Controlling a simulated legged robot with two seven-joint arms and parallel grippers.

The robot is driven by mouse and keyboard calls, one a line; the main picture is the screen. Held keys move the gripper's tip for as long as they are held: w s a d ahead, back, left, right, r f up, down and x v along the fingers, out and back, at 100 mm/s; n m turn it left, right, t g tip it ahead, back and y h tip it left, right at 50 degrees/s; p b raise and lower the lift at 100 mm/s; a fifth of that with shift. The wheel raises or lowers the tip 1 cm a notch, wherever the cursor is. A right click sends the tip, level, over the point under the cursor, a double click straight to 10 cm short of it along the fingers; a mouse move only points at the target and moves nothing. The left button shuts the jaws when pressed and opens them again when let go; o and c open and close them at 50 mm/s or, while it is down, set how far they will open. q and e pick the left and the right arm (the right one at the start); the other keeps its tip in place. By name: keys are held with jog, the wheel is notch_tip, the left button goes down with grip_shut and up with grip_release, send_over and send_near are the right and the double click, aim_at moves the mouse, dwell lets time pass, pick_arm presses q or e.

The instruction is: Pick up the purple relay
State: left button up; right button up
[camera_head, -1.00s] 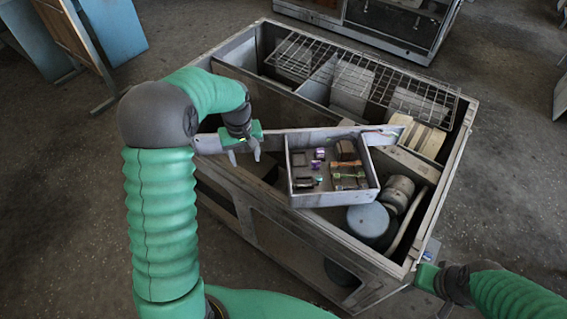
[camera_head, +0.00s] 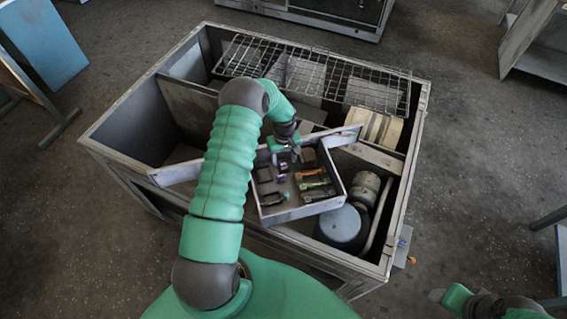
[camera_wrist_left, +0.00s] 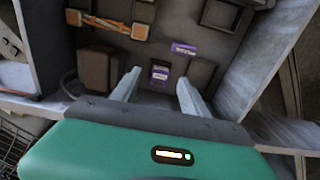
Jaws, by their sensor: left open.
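Two small purple-marked parts lie in the grey tray. In the left wrist view, one is a small dark block with a purple face (camera_wrist_left: 160,73). The other is a flatter purple-labelled part (camera_wrist_left: 184,48) just beyond it. In the head view both show small, one purple part (camera_head: 283,166) close to the gripper and one (camera_head: 281,178) nearer the tray front. I cannot tell which is the relay. My left gripper (camera_wrist_left: 159,76) is open over the tray, its fingers either side of the nearer block, apart from it. It also shows in the head view (camera_head: 285,157). My right gripper (camera_head: 443,296) is at lower right, jaws unclear.
Orange and green parts (camera_head: 312,185) lie right of the purple ones. A brown block (camera_wrist_left: 98,68) stands left of the fingers. A wire rack (camera_head: 320,75) lies across the back.

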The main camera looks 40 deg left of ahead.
pick_arm(q)
jog(key=shift+w+f, duration=0.15)
jog(key=shift+f, duration=0.35)
jog(key=shift+w+f, duration=0.15)
jog(key=shift+f, duration=0.35)
jog(key=shift+a+f, duration=0.15)
jog(key=shift+a, duration=0.15)
jog(key=shift+s+a, duration=0.1)
jog(key=shift+a, duration=0.2)
jog(key=c, duration=0.7)
jog(key=shift+d, duration=0.25)
jog(key=c, duration=0.4)
jog(key=shift+d, duration=0.15)
jog(key=shift+c, duration=0.2)
